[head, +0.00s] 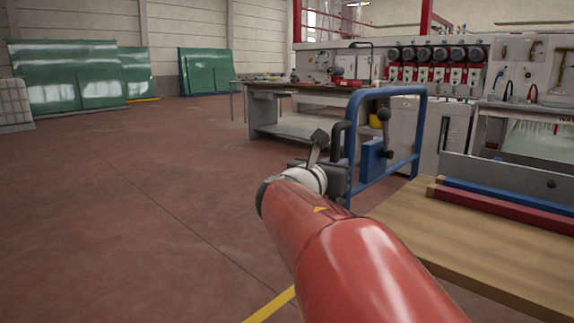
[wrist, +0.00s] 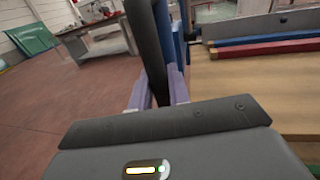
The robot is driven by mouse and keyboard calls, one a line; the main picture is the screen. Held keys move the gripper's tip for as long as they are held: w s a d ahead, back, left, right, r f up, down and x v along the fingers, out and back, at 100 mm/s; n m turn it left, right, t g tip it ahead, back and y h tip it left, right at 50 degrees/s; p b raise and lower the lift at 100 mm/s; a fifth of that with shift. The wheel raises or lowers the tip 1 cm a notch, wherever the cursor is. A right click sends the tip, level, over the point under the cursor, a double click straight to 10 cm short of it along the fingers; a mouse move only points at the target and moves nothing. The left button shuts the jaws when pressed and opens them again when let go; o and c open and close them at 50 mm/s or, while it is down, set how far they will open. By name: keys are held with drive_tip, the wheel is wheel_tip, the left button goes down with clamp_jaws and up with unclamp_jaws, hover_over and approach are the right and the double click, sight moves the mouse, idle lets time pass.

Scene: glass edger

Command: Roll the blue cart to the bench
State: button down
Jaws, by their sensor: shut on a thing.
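The blue cart has a blue tube frame (head: 421,125) at its near left end and a wooden deck (head: 405,218). A black upright handle (head: 337,141) stands at the left side of the frame. My gripper (head: 338,172) is shut on this handle, partly hidden by my wrist. In the wrist view the handle (wrist: 146,48) rises between the fingers, with the deck (wrist: 250,85) to the right. The grey bench (head: 262,115) stands ahead, beyond and left of the frame, apart from the cart. It also shows in the wrist view (wrist: 105,42). The cart's wheels are hidden.
A blue bar (head: 500,192) and a red bar (head: 490,208) lie on the deck. Behind are a white cabinet (head: 403,122) and a machine with several red-and-grey units (head: 440,75). Green glass sheets (head: 75,72) lean at the far left. The floor at left is clear.

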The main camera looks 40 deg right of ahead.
drive_tip(key=shift+s+d+f, duration=0.1)
drive_tip(key=shift+s, duration=0.1)
drive_tip(key=c, duration=1.4)
unclamp_jaws()
drive_tip(key=shift+s, duration=0.1)
drive_tip(key=v, duration=0.8)
